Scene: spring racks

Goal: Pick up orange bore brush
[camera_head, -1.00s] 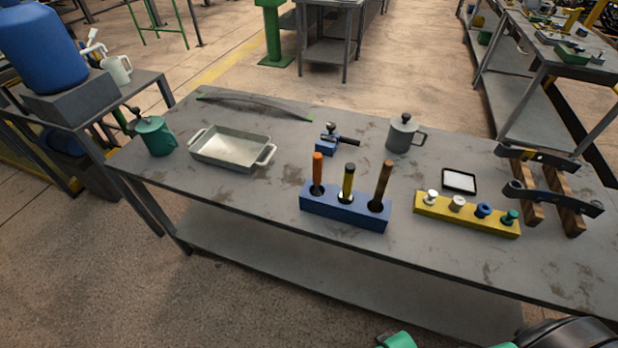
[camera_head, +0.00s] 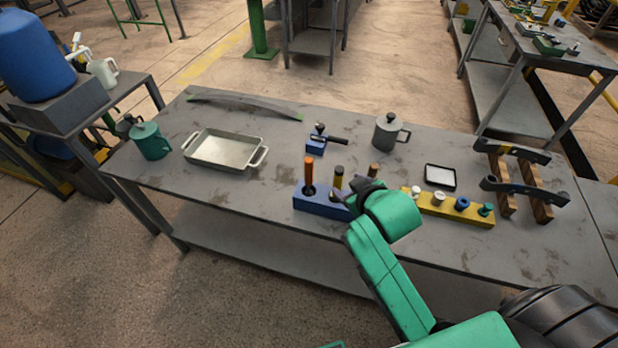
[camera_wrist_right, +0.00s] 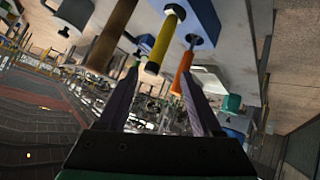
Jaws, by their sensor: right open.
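The orange bore brush (camera_head: 309,170) stands upright in the left hole of a blue holder block (camera_head: 318,203). In the right wrist view the orange brush (camera_wrist_right: 184,68) is beside the right-hand fingertip. A yellow-handled brush (camera_head: 338,178) stands in the middle hole and appears between my fingers in the wrist view (camera_wrist_right: 160,45). A brown-handled brush (camera_head: 373,171) is at the right, mostly hidden by my arm. My right gripper (camera_wrist_right: 161,80) is open and empty; in the head view its dark end (camera_head: 362,188) is at the block's right part. My left gripper is not in view.
A yellow rack (camera_head: 455,214) with several small knobs is right of the block. Behind are a blue clamp-like tool (camera_head: 317,146), a grey pot (camera_head: 387,134) and a small tray (camera_head: 440,177). A metal pan (camera_head: 222,150) is at the left. The table front left is clear.

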